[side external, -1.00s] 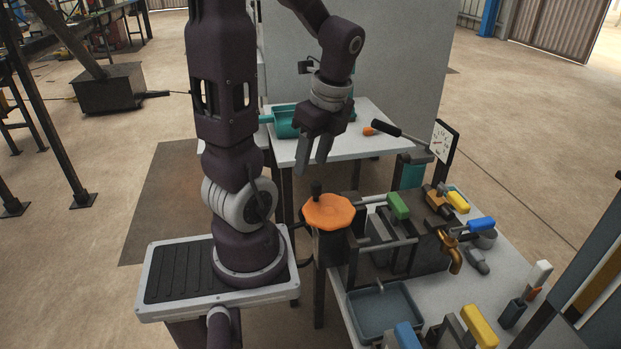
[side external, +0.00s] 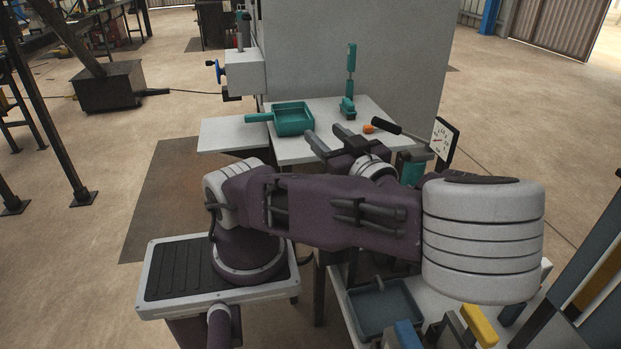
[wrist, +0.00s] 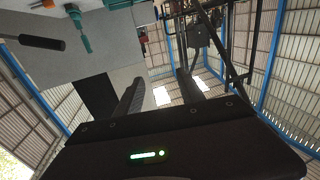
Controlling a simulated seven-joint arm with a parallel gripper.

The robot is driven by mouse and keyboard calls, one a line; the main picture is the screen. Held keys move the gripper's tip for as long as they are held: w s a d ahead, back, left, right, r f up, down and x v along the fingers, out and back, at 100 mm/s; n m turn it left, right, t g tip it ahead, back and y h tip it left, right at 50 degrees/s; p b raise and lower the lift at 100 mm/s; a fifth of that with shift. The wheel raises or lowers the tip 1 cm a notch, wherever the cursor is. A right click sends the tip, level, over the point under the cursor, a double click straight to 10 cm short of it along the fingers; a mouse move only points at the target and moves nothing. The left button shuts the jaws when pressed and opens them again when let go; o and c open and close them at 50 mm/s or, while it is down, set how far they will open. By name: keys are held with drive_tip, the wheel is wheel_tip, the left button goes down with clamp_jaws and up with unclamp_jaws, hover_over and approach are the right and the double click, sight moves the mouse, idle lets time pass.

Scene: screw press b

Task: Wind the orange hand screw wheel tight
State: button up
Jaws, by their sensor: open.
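The orange hand screw wheel is hidden in the side view behind my own forearm, and it does not show in the wrist view. My gripper (side external: 323,132) is at the front edge of the white table, beyond where my arm covers the wheel's place. Its two fingers are spread apart with nothing between them. The wrist view also shows my gripper (wrist: 160,76) open and empty, tilted toward the roof and walls.
A teal tray (side external: 294,119) and a teal upright tool (side external: 350,85) stand on the white table (side external: 270,148). A blue-grey tray (side external: 384,308) lies in front.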

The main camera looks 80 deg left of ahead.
wheel_tip(320, 180, down, 14)
drive_tip(key=shift+a+f, duration=0.1)
drive_tip(key=shift+a, duration=0.05)
drive_tip(key=x, duration=0.7)
drive_tip(key=shift+f, duration=0.15)
drive_tip(key=shift+s, duration=0.1)
clamp_jaws()
